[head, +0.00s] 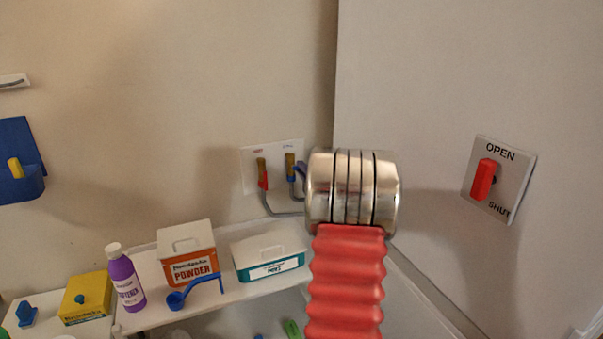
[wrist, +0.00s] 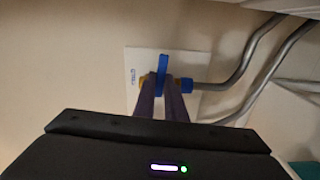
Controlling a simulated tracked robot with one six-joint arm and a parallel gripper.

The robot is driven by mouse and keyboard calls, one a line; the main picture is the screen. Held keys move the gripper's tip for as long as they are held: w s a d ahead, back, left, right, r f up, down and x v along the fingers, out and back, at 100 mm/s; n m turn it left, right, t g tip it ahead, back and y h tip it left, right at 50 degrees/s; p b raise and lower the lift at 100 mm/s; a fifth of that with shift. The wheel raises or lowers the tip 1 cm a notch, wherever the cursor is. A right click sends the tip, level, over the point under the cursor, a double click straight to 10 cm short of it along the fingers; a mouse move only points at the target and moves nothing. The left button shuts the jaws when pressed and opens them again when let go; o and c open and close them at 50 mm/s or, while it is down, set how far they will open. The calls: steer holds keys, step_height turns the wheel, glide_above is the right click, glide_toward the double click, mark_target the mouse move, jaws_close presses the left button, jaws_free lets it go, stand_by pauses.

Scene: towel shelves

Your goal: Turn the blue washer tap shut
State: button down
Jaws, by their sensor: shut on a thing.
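The blue washer tap is on a white wall plate (head: 250,160), beside a red-handled tap (head: 263,178). In the head view the blue tap (head: 290,166) is partly hidden behind my arm. In the wrist view the tap's blue handle (wrist: 163,64) stands upright in the picture, with yellow and blue parts at its sides. My gripper (wrist: 162,86) reaches it with both dark fingers, one on each side, and is shut on the handle. The fingertips' exact contact is hard to see.
Grey pipes (wrist: 240,62) run right of the tap. Below, a white shelf holds a powder box (head: 190,262), a teal-and-white box (head: 270,262), a blue scoop (head: 195,291) and a purple bottle (head: 124,280). A red lever (head: 483,180) marked OPEN and SHUT is on the right panel.

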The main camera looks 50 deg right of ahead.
steer(key=shift+w+a+n, duration=0.15)
steer(key=shift+a+n, duration=0.05)
steer(key=shift+n, duration=0.4)
steer(key=c, duration=2)
jaws_free()
steer(key=shift+c, duration=0.2)
steer(key=shift+o, duration=1.2)
steer(key=shift+d, duration=0.1)
steer(key=v, duration=1.4)
